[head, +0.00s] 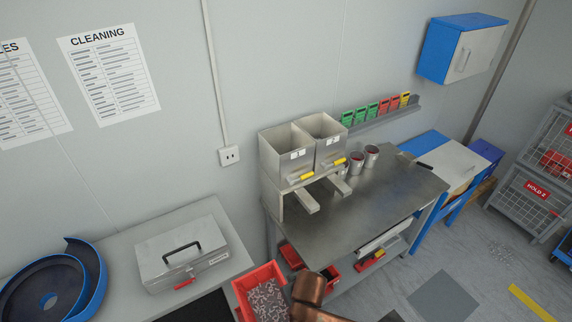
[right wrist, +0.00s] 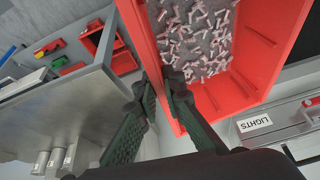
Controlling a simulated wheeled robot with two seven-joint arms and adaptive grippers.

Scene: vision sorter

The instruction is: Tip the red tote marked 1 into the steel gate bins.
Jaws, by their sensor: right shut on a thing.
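The red tote (head: 240,289) is at the bottom middle of the head view, in front of the steel table, full of small grey-pink pieces. It also fills the upper middle of the right wrist view (right wrist: 262,52). No number shows on it. My right gripper (right wrist: 163,88) is shut on its side wall, one dark finger on each side. The tote looks about level, its pieces inside. Two open steel gate bins, a left one (head: 284,168) and a right one (head: 325,132), stand side by side on the steel table, with yellow handles and chutes below. My left gripper is out of view.
The steel table (head: 385,205) has metal cups (head: 356,162) beside the bins and small red bins (head: 291,257) underneath. A silver case (head: 182,250) and a blue round bowl (head: 92,280) sit on the left bench. A rail with coloured cards (head: 385,118) is on the wall.

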